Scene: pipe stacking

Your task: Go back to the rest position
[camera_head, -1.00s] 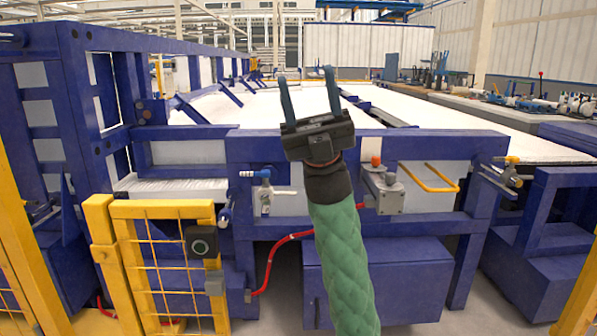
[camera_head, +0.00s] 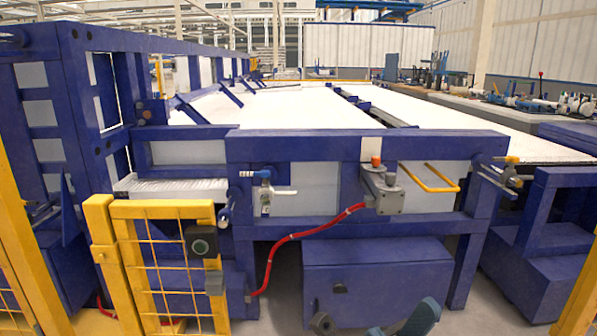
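My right gripper (camera_head: 374,322) shows only at the bottom edge, right of centre. Its two grey fingertips are well apart, with nothing seen between them. The rest of that gripper and its arm are below the picture. My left gripper is not in view. I cannot make out any pipe in this view.
A large blue machine frame (camera_head: 290,145) with a long white bed (camera_head: 290,105) stands ahead. A blue box (camera_head: 375,275) sits low in front, with a red hose (camera_head: 300,236) beside it. A yellow mesh gate (camera_head: 165,210) stands at the left. A yellow handle (camera_head: 430,180) sticks out at the right.

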